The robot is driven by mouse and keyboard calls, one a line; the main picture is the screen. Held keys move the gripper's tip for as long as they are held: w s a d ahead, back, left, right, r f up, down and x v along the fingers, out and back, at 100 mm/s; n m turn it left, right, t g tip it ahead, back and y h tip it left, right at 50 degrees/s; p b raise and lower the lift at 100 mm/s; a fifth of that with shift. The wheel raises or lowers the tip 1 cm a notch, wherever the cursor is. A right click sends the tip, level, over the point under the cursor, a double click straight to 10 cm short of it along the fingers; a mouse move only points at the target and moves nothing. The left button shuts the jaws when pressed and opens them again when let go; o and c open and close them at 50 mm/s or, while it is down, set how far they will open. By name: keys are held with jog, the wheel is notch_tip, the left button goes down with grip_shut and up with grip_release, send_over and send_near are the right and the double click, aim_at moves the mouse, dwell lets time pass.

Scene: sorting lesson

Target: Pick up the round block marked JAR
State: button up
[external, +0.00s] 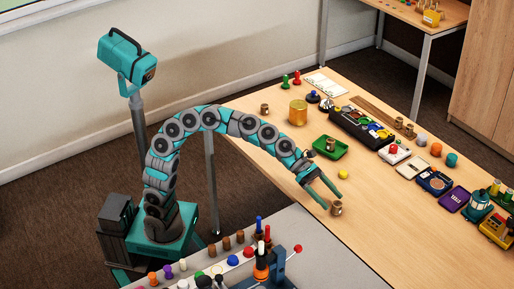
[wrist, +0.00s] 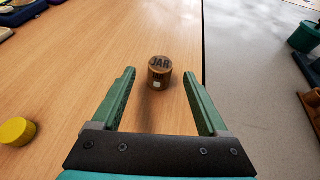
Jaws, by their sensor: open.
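The round block marked JAR (wrist: 160,73) is a short brown wooden cylinder with dark letters on its top. It stands upright on the wooden table. In the wrist view it lies ahead of my gripper (wrist: 160,88), roughly centred between the two green fingertips. In the external view the block (external: 337,208) stands near the table's front edge, just beyond the fingertips of my gripper (external: 332,199). My gripper is open and empty. I cannot tell whether either finger touches the block.
A yellow round piece (wrist: 16,131) lies to the left of my gripper. A green tray (external: 331,148), a black sorting tray (external: 361,127) and other lesson items stand further back. A grey surface (wrist: 235,60) adjoins the table on the right in the wrist view. The wood around the block is clear.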

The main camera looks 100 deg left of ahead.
aim_at(343, 216)
jog(key=shift+r+b+x, duration=0.15)
jog(key=shift+b+x, duration=0.15)
jog(key=shift+x, duration=1.5)
jog(key=shift+r+b+x, duration=0.15)
jog(key=shift+b+x, duration=0.1)
jog(key=shift+x, duration=1.55)
grip_shut()
